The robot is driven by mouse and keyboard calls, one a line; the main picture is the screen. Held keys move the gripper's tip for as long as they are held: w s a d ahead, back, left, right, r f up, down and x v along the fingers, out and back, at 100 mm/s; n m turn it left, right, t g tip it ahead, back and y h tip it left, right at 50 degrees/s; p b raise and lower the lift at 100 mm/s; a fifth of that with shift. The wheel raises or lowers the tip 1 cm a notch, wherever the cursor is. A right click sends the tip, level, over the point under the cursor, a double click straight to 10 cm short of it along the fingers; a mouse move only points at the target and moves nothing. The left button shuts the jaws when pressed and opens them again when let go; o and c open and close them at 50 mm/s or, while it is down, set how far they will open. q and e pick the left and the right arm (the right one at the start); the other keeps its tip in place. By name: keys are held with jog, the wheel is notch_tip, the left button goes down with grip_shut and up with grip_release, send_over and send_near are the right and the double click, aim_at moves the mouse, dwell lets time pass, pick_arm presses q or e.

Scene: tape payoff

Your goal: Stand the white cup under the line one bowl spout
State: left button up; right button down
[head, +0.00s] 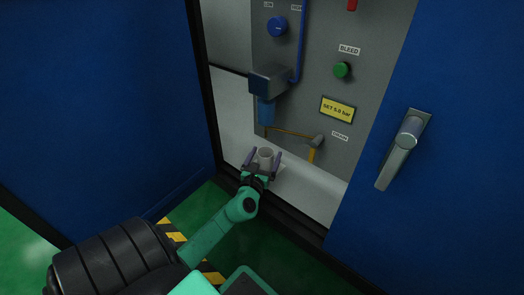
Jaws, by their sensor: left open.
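The white cup (266,154) is upright just inside the open cabinet, low in the doorway. My left gripper (263,158) is open, with one finger on each side of the cup; I cannot tell whether either finger touches it. The cup's lower part is hidden by the gripper. The blue filter bowl (266,111) hangs under a dark block on the grey panel, above the cup in the picture. A thin spout seems to show beneath the bowl, too small to make out well. My right gripper is not in view.
The pale cabinet floor (312,190) is clear to the right. Blue doors flank the opening, the right one with a metal handle (399,150). A dark sill edges the front.

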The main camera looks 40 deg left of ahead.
pick_arm(q)
jog(key=p+v, duration=0.3)
jog(key=v, duration=0.8)
jog(key=shift+s+r+p, duration=0.1)
jog(key=shift+p, duration=0.3)
jog(key=shift+s+d, duration=0.1)
jog(key=shift+s, duration=0.2)
